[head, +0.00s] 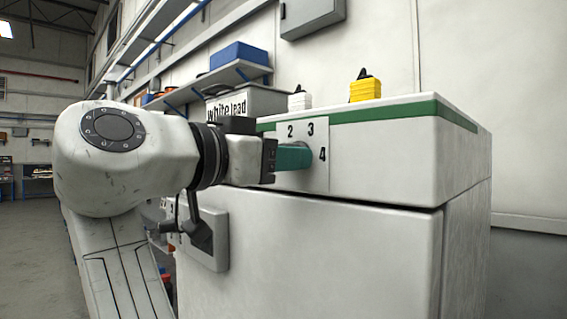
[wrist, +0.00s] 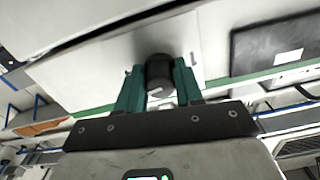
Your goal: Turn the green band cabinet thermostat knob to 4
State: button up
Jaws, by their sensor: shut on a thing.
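The white cabinet (head: 330,250) with the green band (head: 385,111) stands right of centre in the head view. Its dial plate (head: 318,178) shows the numbers 2, 3 and 4; the rest of the dial is hidden behind my gripper. My gripper (head: 300,156) reaches the plate from the left, and its green fingers hide the knob there. In the wrist view the black thermostat knob (wrist: 159,70) sits between the two fingers of my gripper (wrist: 158,80), which are shut on it. A pale mark shows on the knob, but the number it points to cannot be read.
A yellow block-like item (head: 365,91) and a white one (head: 299,101) stand on the cabinet top. A white box lettered "white lead" (head: 262,101) is behind. A latch handle (head: 210,240) sticks out below my wrist. A shelf (head: 226,76) with a blue bin runs along the wall.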

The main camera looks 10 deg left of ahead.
jog(key=shift+f+m, duration=0.4)
jog(key=shift+m, duration=0.5)
jog(key=o, duration=0.8)
jog(key=shift+a, duration=0.15)
jog(key=shift+o, duration=1.1)
jog(key=shift+r, duration=0.25)
jog(key=b+v, duration=0.2)
jog(key=v, duration=0.8)
jog(key=shift+s+a, duration=0.2)
jog(key=shift+s, duration=0.1)
